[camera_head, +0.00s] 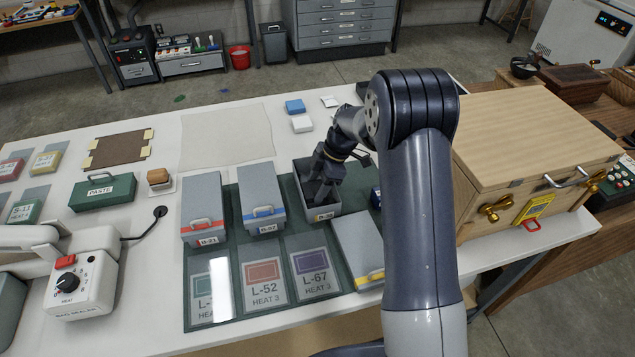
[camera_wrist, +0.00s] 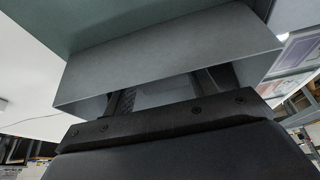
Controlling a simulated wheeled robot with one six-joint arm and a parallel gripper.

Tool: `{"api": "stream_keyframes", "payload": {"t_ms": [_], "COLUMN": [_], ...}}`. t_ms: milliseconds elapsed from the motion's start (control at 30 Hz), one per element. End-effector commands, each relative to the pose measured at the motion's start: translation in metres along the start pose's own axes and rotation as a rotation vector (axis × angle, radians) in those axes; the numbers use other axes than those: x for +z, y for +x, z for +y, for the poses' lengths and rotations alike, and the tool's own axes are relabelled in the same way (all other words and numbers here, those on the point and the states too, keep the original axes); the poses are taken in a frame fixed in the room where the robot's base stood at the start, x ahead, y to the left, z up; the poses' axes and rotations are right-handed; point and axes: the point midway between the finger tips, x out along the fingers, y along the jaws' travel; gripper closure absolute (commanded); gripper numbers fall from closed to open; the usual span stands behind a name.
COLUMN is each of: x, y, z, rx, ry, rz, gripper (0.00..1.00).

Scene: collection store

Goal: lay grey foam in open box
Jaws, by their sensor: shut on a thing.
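The open box (camera_head: 334,209) is a grey case with a yellow label, standing without a lid on the dark green mat. My gripper (camera_head: 319,188) points down into it, with its fingers inside the walls. In the wrist view the box's grey wall (camera_wrist: 180,55) spans the picture, and my gripper (camera_wrist: 163,92) reaches in behind it. A plain grey surface (camera_wrist: 165,94) shows between the fingers and appears to be the grey foam; its edges are hidden by the box and fingers. My gripper is shut on it. I cannot tell whether it touches the box floor.
Closed boxes with red (camera_head: 204,207) and blue (camera_head: 262,197) stripes stand left of the open box. A grey lid with a yellow stripe (camera_head: 357,248) lies in front. A large wooden chest (camera_head: 535,140) stands right, beyond my arm.

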Motion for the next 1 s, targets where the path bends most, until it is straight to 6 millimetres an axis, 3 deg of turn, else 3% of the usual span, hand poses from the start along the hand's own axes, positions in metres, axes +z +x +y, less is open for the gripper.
{"api": "stream_keyframes", "payload": {"t_ms": [233, 267, 500, 867, 1000], "x": [0.001, 0.001, 0.001, -0.001, 0.001], "y": [0.003, 0.003, 0.002, -0.003, -0.023], "z": [0.0, 0.0, 0.0, 0.0, 0.002], "rx": [0.0, 0.0, 0.0, 0.0, 0.007], "ry": [0.0, 0.0, 0.0, 0.0, -0.001], "rz": [0.0, 0.0, 0.0, 0.0, -0.001], "gripper": [0.69, 0.44, 0.25, 0.23, 0.23]}}
